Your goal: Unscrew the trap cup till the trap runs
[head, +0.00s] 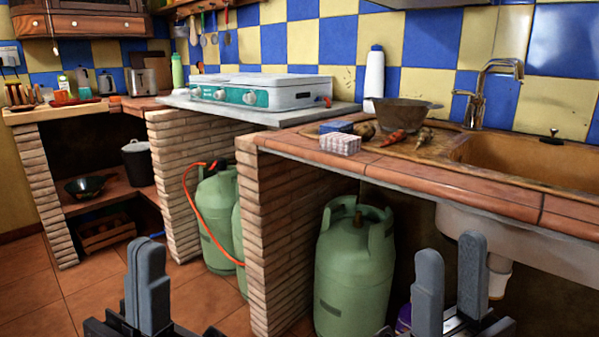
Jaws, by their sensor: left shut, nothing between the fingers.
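A pale drain trap (499,268) hangs under the sink basin at the right. A wider white piece, seemingly the trap cup (498,285), is at its lower end. The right gripper partly covers the trap, so its full shape is hidden. My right gripper (450,250) points up in the foreground, open, with a gap between its fingers. It appears left of the trap and nearer to me, not touching it. My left gripper (148,246) is at the lower left, shut and empty, in front of the tiled floor.
A brick pillar (276,235) and a green gas cylinder (353,270) stand left of the trap. An orange hose (200,215) runs to other cylinders. The tiled counter edge (430,180) and sink (530,165) overhang. A purple object (404,318) sits low beside my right gripper.

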